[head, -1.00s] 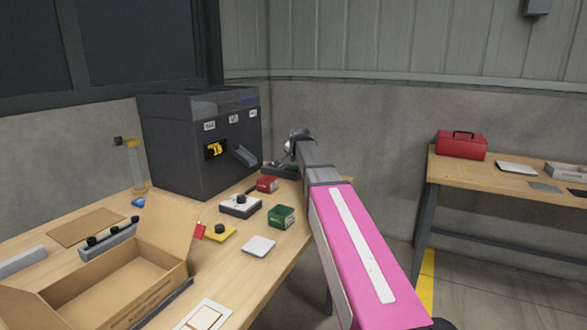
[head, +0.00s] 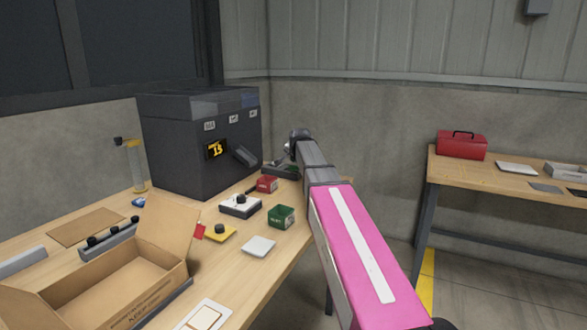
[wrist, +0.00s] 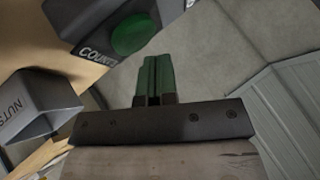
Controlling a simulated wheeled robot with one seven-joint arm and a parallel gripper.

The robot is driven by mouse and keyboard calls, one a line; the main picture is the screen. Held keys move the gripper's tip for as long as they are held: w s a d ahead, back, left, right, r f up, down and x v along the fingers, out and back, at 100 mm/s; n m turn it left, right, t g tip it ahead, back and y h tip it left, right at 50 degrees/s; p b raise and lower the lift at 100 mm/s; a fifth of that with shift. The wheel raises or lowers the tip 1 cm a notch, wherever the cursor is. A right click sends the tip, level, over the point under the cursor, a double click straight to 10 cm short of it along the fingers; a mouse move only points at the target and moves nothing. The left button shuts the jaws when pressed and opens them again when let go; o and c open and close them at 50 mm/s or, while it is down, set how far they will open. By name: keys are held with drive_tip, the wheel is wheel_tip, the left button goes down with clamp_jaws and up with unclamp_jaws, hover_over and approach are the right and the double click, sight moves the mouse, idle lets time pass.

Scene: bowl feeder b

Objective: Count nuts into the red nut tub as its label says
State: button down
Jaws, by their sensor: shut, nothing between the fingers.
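The red tub (head: 266,185) stands on the bench in front of the dark feeder machine (head: 195,150); its label is too small to read. The feeder's amber display (head: 216,149) seems to read 15, and a grey chute (head: 244,157) slopes out beside it. My gripper (wrist: 153,65) has its two green fingers together and empty. In the head view my arm hides the fingers. In the wrist view a green button (wrist: 132,36) on a dark box marked COUNT lies just left of and beyond the fingertips. A grey open part marked NUTS (wrist: 40,105) is at left.
An open cardboard box (head: 120,270) fills the front left. A second bench with a red toolbox (head: 462,145) is at right.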

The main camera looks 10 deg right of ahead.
sight(295, 167)
drive_tip(key=shift+f, duration=0.1)
idle(0.3)
drive_tip(key=shift+f, duration=0.3)
drive_tip(key=shift+f, duration=0.45)
idle(0.7)
drive_tip(key=shift+r, duration=0.85)
drive_tip(key=shift+r, duration=2.5)
